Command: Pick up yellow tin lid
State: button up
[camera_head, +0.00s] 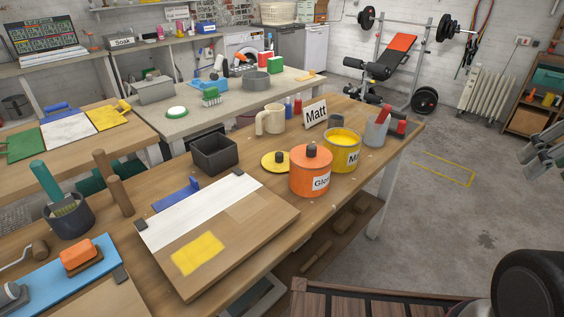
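The yellow tin lid (268,164) is a flat yellow disc with a dark knob on top. It lies on the wooden workbench (238,298), just behind and left of the orange tin, which may hide part of its right edge. The orange tin (309,178) is closed by an orange lid with a dark knob and has a white label. The yellow tin (343,158) stands open to its right with yellow content showing and a partly hidden label. My gripper is not in view.
A dark square tray (214,160) stands left of the lid, and a cream mug (272,119) and "Matt" sign (315,113) stand behind. A grey cup (376,133) with tools stands at right. A painted board (183,220) lies in front. Open floor lies right.

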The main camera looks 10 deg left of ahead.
aim_at(276, 161)
jog(key=i+l+u, duration=0.1)
jog(key=u, duration=0.25)
jog(key=i+l+u, duration=0.2)
jog(key=u, duration=0.15)
jog(key=i+l+u, duration=0.15)
jog(key=u, duration=0.2)
